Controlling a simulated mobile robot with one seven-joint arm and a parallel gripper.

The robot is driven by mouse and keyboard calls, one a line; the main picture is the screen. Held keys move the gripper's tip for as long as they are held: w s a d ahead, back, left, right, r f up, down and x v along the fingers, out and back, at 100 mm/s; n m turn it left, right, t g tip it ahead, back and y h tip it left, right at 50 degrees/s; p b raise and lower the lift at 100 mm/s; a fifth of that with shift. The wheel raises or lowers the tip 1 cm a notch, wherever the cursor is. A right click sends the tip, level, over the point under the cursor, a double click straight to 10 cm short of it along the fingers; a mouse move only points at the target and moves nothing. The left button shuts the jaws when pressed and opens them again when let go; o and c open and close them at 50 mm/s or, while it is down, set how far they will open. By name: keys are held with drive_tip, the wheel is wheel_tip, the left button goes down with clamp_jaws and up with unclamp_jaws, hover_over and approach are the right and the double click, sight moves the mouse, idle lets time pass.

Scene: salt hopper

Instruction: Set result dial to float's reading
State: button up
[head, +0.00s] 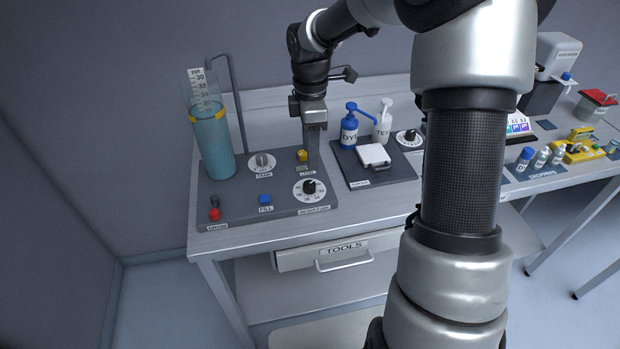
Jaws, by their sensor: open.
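A clear cylinder of blue liquid (214,145) with a yellow band near its top stands at the left of the grey panel. The float's white scale (198,85) sticks up at the cylinder's top, marked PPT with 30 and further numbers below; the exact reading at the liquid line is too small to tell. A white dial with a black knob (309,187) sits at the panel's front right; its front label is too small to read surely. My gripper (314,165) points down behind this dial, beside a yellow knob (302,155). It is open and appears empty; its fingers overlap in this view.
A bent pipe (238,100) rises behind. Blue (349,130) and white (384,120) pump bottles stand to the right. My arm hides part of the bench.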

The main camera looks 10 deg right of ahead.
sight(310, 183)
wheel_tip(310, 183, down, 10)
idle(0.3)
drive_tip(key=shift+c, duration=0.3)
drive_tip(key=c, duration=1)
